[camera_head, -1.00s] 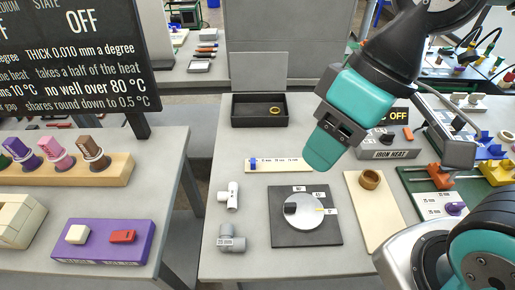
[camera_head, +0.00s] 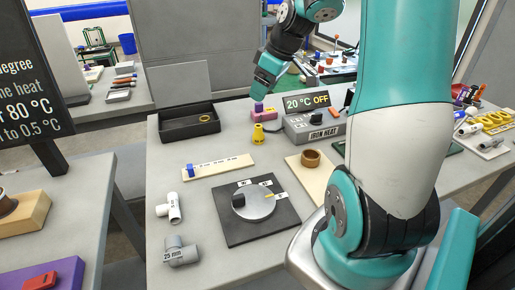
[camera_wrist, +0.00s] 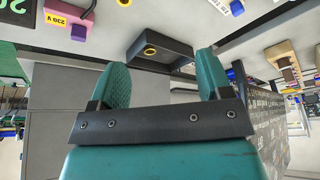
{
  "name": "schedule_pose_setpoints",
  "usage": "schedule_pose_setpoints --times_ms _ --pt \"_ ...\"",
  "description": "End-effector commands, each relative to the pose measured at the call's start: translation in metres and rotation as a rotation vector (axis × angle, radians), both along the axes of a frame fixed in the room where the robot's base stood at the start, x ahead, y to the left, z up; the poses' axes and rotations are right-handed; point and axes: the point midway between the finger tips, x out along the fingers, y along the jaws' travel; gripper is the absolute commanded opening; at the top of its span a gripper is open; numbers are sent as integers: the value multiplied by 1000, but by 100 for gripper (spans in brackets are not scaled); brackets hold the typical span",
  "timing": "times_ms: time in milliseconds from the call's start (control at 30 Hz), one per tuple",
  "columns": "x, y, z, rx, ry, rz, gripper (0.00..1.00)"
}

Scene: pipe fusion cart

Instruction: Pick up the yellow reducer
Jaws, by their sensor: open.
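The yellow reducer (camera_head: 258,135) stands upright on the grey table, left of the iron heat box, in the head view. It is narrower at the top. My gripper (camera_head: 262,90) is above and behind it, apart from it, near a pink box with a purple piece on top. In the wrist view my gripper (camera_wrist: 161,72) has its two teal fingers spread wide with nothing between them.
A black tray (camera_head: 187,122) holding a yellow ring stands to the left. The pink box (camera_head: 265,114) is just behind the reducer. The iron heat box (camera_head: 312,126) is close on its right. A dial plate (camera_head: 255,210) and grey fittings lie nearer me.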

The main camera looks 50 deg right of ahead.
Motion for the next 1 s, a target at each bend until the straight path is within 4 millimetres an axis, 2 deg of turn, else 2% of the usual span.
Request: schedule_pose_setpoints --times_ms 33,100,200,267,600,700,1000 --pt "-3 -22 -13 -11 -6 -20 72" --pt "-5 -39 -18 -23 -12 -28 72" --pt "-4 -48 -27 -30 -15 -32 72" --pt "-1 -47 -35 -30 -15 -30 72" --pt "26 -36 -104 -29 -12 -29 72" --pt "32 -34 -119 -29 -13 -29 72" --pt "42 -32 -142 -30 -14 -30 72"
